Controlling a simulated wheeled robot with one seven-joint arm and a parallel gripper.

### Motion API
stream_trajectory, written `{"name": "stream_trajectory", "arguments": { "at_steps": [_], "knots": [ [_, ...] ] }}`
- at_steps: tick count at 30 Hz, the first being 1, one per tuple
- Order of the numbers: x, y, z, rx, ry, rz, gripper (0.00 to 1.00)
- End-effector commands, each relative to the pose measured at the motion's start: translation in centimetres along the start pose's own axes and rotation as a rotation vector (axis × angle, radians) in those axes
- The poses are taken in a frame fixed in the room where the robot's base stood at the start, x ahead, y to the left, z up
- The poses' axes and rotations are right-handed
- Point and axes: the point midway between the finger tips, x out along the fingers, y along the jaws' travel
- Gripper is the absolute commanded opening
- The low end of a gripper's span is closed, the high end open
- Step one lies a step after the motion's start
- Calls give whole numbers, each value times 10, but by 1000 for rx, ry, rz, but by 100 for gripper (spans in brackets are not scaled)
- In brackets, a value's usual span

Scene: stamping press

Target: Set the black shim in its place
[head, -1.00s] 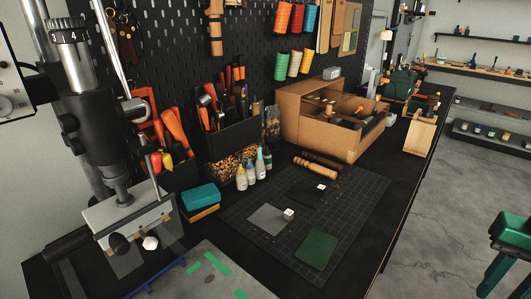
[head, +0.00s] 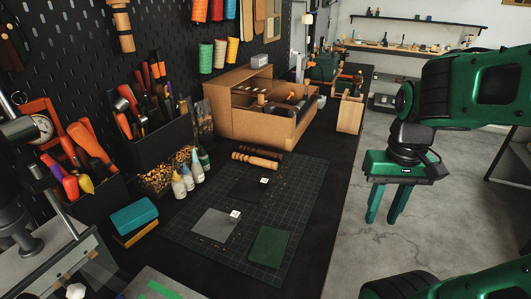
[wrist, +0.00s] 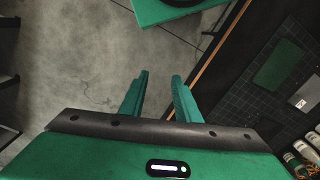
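The black shim (head: 248,190) appears to be the thin dark square lying flat on the dark cutting mat (head: 303,200), hard to tell from the mat, with a small white block (head: 264,181) at its right. My gripper (head: 382,222) hangs over the floor to the right of the bench, well apart from the shim, fingers down. In the wrist view my gripper (wrist: 160,75) shows two green fingers apart with nothing between them. The stamping press (head: 35,265) is at the lower left, partly cut off. The shim's place cannot be made out.
A grey sheet (head: 208,226) with a white block (head: 235,214) and a green sheet (head: 270,245) lie on the mat. Bottles (head: 183,181), a wooden roller (head: 256,162), teal and yellow blocks (head: 134,216) and a cardboard organizer (head: 232,117) stand around it. The floor (head: 345,255) is clear.

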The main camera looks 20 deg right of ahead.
Motion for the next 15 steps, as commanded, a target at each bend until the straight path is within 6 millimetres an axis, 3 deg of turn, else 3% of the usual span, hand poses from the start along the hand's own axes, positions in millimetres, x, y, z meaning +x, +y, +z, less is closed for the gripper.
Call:
{"name": "stream_trajectory", "arguments": {
  "at_steps": [5,9,15],
  "knots": [
    [-20,-52,-52,-316,0,13,30],
    [-32,-105,-94,-601,1,19,30],
    [-38,-189,-136,-983,1,17,30]
  ]
}}
